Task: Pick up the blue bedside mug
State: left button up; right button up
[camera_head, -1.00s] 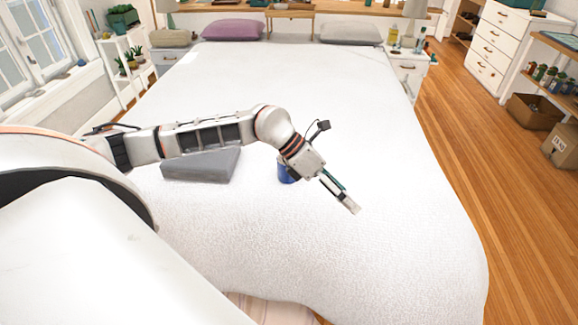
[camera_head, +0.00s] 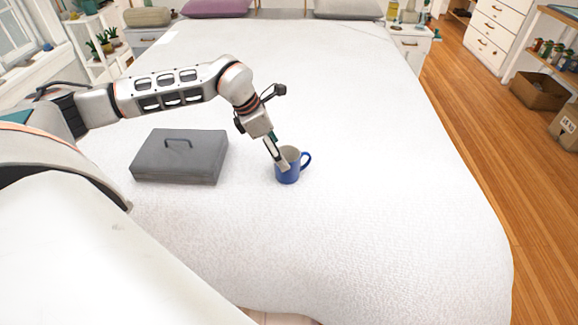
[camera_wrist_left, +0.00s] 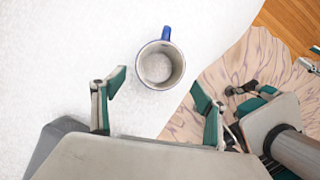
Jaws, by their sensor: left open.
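The blue mug (camera_head: 290,174) stands upright on the white bed, its handle toward the right in the head view. In the left wrist view the mug (camera_wrist_left: 160,66) is seen from above, with a pale inside, blue rim and handle pointing away. My left gripper (camera_head: 278,157) is over the mug's left side in the head view, its fingers overlapping the rim. In the wrist view my left gripper (camera_wrist_left: 159,90) is open and empty, with the mug ahead of and between the spread fingertips. Contact cannot be told.
A grey case (camera_head: 180,157) with a handle lies on the bed left of the mug. The white bed (camera_head: 350,235) is clear to the right and front of the mug. Pillows (camera_head: 215,8) lie at the far end, and a white nightstand (camera_head: 411,45) stands at the far right.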

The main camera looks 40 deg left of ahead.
pick_arm(q)
jog(key=shift+x, duration=0.95)
jog(key=x, duration=0.5)
jog(key=shift+w+d+b, duration=0.2)
jog(key=shift+w+b, duration=0.2)
jog(key=shift+w, duration=0.05)
jog(key=shift+r, duration=0.1)
jog(key=c, duration=1.5)
